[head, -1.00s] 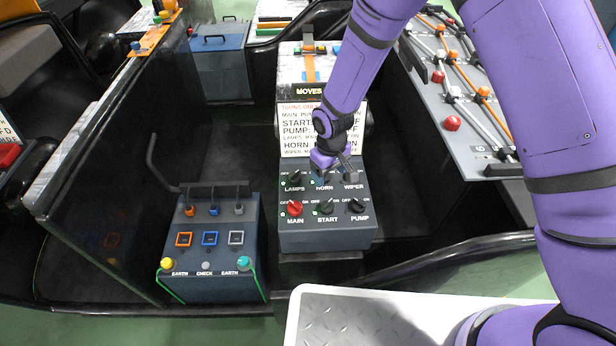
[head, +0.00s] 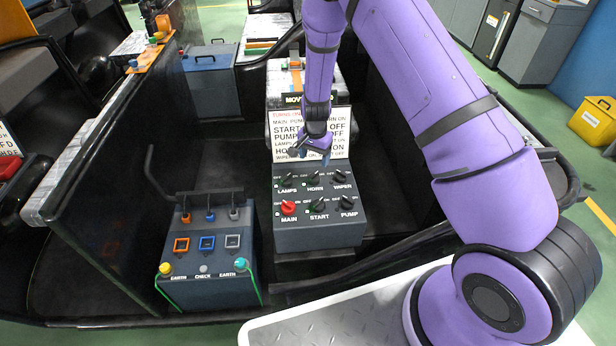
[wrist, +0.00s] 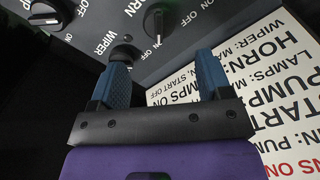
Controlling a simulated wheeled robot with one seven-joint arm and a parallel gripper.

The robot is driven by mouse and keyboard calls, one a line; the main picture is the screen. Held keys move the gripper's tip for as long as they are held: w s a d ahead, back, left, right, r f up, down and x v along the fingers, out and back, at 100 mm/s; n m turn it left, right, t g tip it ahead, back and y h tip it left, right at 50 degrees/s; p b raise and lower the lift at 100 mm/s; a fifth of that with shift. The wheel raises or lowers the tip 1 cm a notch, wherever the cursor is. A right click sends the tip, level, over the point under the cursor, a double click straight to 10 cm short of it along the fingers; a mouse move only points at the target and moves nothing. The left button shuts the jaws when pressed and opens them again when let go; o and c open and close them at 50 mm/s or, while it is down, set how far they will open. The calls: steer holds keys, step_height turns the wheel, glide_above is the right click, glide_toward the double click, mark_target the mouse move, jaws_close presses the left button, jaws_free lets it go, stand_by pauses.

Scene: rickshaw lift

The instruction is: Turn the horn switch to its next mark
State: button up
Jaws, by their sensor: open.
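The horn switch (head: 314,177) is a black knob in the middle of the back row on the grey switch box (head: 320,235), above its HORN label. In the wrist view the horn knob (wrist: 157,24) stands clear beyond the fingertips, with a pale line on it; which mark it points at is too small to be sure of. My gripper (head: 315,157) is open and empty, above and behind the back row, in front of the instruction sign. In the wrist view its blue fingers (wrist: 161,60) are spread apart, one overlapping the wiper knob (wrist: 123,52).
Lamps (head: 286,180) and wiper (head: 339,175) knobs flank the horn knob. The red main (head: 288,208), start (head: 318,204) and pump (head: 348,202) knobs sit in front. The instruction sign (head: 285,130) stands behind. A second box (head: 208,275) with levers is at left.

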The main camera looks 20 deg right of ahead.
mark_target(315, 174)
step_height(315, 174, down, 9)
steer(key=shift+r, duration=0.15)
stand_by(0.4)
steer(key=c, duration=0.9)
